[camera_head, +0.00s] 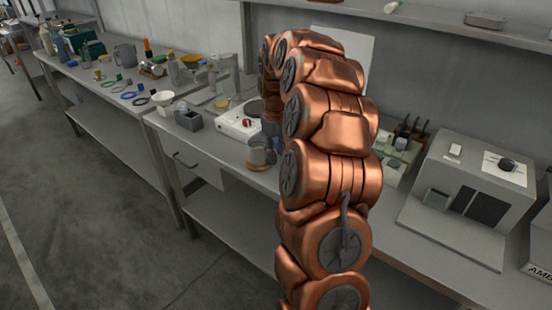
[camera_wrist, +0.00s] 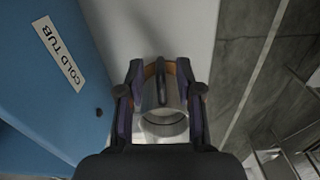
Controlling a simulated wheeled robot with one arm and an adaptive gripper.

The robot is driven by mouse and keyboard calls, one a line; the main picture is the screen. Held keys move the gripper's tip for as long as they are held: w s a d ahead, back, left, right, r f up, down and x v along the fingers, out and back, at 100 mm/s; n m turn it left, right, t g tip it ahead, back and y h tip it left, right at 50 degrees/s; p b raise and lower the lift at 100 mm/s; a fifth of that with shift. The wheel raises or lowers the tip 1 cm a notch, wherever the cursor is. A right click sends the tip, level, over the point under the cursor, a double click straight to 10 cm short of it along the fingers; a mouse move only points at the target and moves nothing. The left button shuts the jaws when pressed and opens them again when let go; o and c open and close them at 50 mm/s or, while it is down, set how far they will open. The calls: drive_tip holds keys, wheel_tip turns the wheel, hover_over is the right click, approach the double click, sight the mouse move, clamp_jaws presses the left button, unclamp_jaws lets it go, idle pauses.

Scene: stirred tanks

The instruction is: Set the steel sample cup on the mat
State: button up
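In the wrist view the steel sample cup (camera_wrist: 164,122), grey with a round open mouth, sits between the two fingers of my gripper (camera_wrist: 160,80). The fingers lie against its two sides with no clear gap. A dark upright bar, seemingly its handle, stands between the fingertips. An orange-brown curved edge shows behind the cup; I cannot tell whether it is the mat. In the head view a grey cup (camera_head: 261,157) shows near the bench's front edge, left of my copper arm. My gripper is mostly hidden behind my arm there. I cannot clearly identify the mat.
A blue tub labelled COLD TUB (camera_wrist: 50,75) stands close left of my gripper in the wrist view. A white hotplate (camera_head: 238,122) and a small grey box (camera_head: 189,119) stand left of the cup. A grey instrument (camera_head: 470,190) stands right of my arm.

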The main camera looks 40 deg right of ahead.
wheel_tip(320, 180, up, 8)
drive_tip(key=shift+r+b, duration=0.2)
drive_tip(key=shift+b, duration=0.3)
drive_tip(key=shift+r, duration=0.55)
drive_tip(key=shift+a, duration=0.1)
drive_tip(key=s+a, duration=0.5)
drive_tip(key=a, duration=0.4)
drive_tip(key=s+a, duration=0.5)
drive_tip(key=a, duration=0.4)
drive_tip(key=s+a+f, duration=0.3)
drive_tip(key=s, duration=0.4)
drive_tip(key=s+a+f+m+g, duration=0.1)
drive_tip(key=s+a+f, duration=0.2)
drive_tip(key=s, duration=0.4)
drive_tip(key=s+a+f, duration=0.3)
drive_tip(key=s, duration=0.5)
drive_tip(key=shift+a+m+g, duration=0.25)
drive_tip(key=shift+m+g, duration=0.15)
drive_tip(key=shift+s, duration=0.1)
